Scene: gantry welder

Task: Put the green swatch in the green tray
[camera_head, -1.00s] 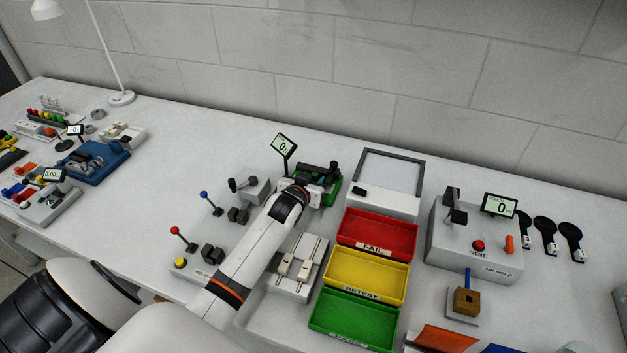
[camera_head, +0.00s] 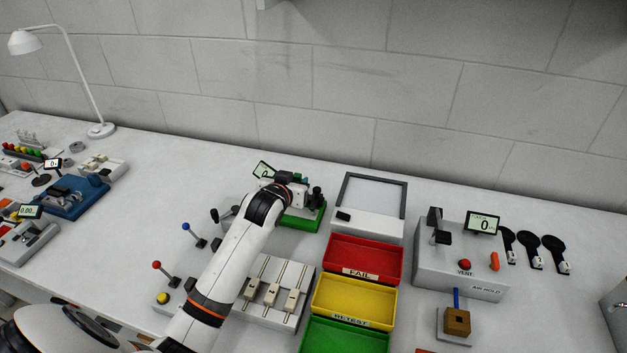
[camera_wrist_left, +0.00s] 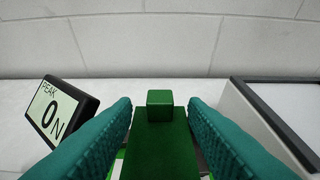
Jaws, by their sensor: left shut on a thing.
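My left gripper (camera_head: 300,192) is at the green-based tester at the back middle of the bench. In the left wrist view its teal fingers (camera_wrist_left: 160,112) lie on both sides of a dark green piece with a small raised block, which I take for the green swatch (camera_wrist_left: 160,140). The gripper is shut on it. In the head view the arm and gripper hide most of this piece. The green tray (camera_head: 345,336) is at the bottom edge, in front of the yellow tray and partly cut off. My right gripper is not in view.
The red FAIL tray (camera_head: 362,258) and yellow RETEST tray (camera_head: 354,300) lie right of my arm. A grey-framed panel (camera_head: 372,203) stands behind them. A display (camera_wrist_left: 62,112) reading PEAK 0 N is left of the fingers. A slider box (camera_head: 272,300) and levers (camera_head: 190,238) are close by my arm.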

